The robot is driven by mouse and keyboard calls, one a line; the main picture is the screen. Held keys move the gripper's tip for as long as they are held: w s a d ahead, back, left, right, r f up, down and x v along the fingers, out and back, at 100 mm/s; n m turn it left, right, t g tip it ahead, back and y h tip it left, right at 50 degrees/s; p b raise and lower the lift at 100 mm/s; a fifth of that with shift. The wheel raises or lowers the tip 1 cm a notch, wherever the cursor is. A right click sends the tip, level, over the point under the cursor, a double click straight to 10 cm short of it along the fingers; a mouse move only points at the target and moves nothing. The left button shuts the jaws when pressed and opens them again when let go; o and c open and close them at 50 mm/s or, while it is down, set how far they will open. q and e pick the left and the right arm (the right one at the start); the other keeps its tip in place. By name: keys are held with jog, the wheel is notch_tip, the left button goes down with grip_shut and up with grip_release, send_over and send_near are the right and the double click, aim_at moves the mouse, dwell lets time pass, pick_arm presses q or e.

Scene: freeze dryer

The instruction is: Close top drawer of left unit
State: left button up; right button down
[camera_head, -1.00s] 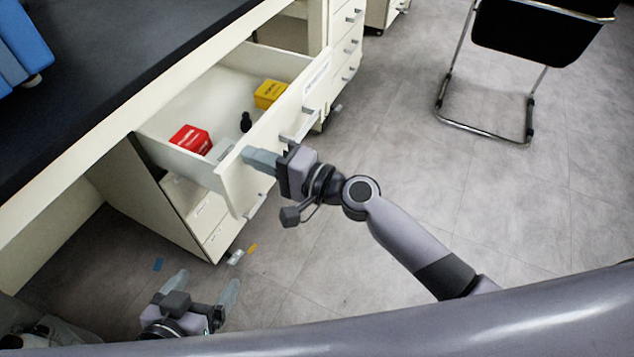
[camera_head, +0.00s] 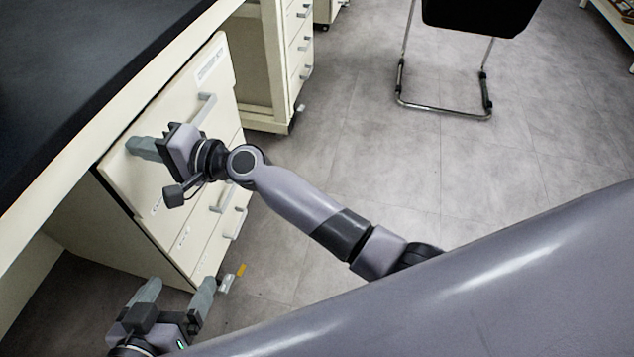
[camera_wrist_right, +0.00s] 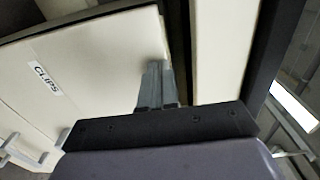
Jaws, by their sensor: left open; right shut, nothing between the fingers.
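The top drawer's cream front (camera_head: 165,195) stands under the dark worktop's edge, and none of its inside shows in the head view. It looks flush or nearly flush with the unit; I cannot tell if a small gap is left. Its handle (camera_head: 206,107) is right of my right gripper (camera_head: 132,146). That gripper is shut and empty, its fingertips at the upper left part of the front. In the right wrist view, the closed fingers (camera_wrist_right: 157,85) meet a cream front (camera_wrist_right: 110,55) near its edge. My left gripper (camera_head: 178,290) is open and empty, low beside the unit.
Lower drawers (camera_head: 212,228) with handles sit below and look shut. The black worktop (camera_head: 70,70) overhangs the unit. Another drawer unit (camera_head: 268,70) stands behind it. A chair (camera_head: 445,108) stands at the back on open grey floor. A label reading CLIPS (camera_wrist_right: 47,79) shows in the wrist view.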

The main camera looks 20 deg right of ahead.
pick_arm(q)
jog(key=shift+w, duration=0.35)
pick_arm(e)
jog(key=shift+x, duration=0.85)
pick_arm(q)
jog(key=shift+r, duration=0.2)
pick_arm(e)
jog(key=shift+r, duration=0.35)
pick_arm(q)
jog(key=shift+f, duration=0.1)
pick_arm(e)
jog(key=shift+f, duration=0.1)
